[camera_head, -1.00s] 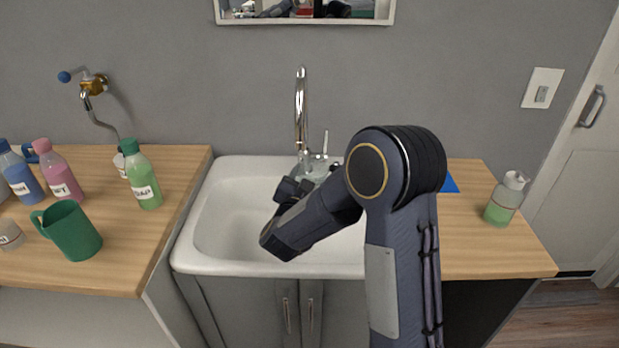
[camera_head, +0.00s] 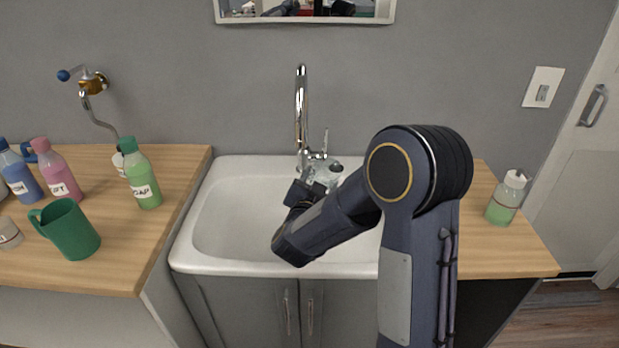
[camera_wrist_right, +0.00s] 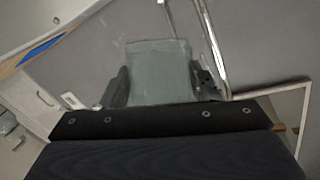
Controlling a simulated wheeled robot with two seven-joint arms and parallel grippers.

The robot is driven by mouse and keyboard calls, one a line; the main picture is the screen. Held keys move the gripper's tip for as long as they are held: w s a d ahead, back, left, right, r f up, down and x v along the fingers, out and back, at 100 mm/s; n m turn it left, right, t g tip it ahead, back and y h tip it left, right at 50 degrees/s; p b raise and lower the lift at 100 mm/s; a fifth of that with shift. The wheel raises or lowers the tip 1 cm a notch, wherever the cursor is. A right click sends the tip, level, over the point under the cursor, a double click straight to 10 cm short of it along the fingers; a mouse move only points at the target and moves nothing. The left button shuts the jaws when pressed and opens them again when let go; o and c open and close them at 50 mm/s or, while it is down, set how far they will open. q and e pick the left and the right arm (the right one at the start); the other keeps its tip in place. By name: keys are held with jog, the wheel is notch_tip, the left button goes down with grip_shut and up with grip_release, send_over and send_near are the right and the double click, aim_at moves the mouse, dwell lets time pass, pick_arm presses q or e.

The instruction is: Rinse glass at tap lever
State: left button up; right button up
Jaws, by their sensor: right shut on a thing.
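The chrome tap (camera_head: 301,105) rises behind the white sink (camera_head: 215,225), with its upright lever (camera_head: 325,141) on the right side of its base. My right gripper (camera_head: 320,179) is shut on a clear glass (camera_head: 324,174) over the back of the sink, close to the tap base and partly hidden by the gripper. In the right wrist view the glass (camera_wrist_right: 160,70) sits between the two dark fingers, and the tap (camera_wrist_right: 207,45) passes just to its right. I cannot tell whether glass and tap touch. No water shows. My left gripper is not in view.
On the left counter (camera_head: 180,165) stand a green mug (camera_head: 68,230), a green bottle (camera_head: 142,178), a pink bottle (camera_head: 57,175) and a blue bottle (camera_head: 20,175). A soap dispenser (camera_head: 506,198) stands on the right counter (camera_head: 490,250). The sink's left half is clear.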

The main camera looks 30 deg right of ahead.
jog(key=s, duration=0.5)
jog(key=shift+s+d+b, duration=0.15)
jog(key=shift+b, duration=0.2)
jog(key=shift+r, duration=0.1)
dwell(1.0)
jog(key=s+r+p, duration=0.3)
jog(key=s+r, duration=0.1)
jog(key=s, duration=0.1)
jog(key=shift+d, duration=0.15)
dwell(0.6)
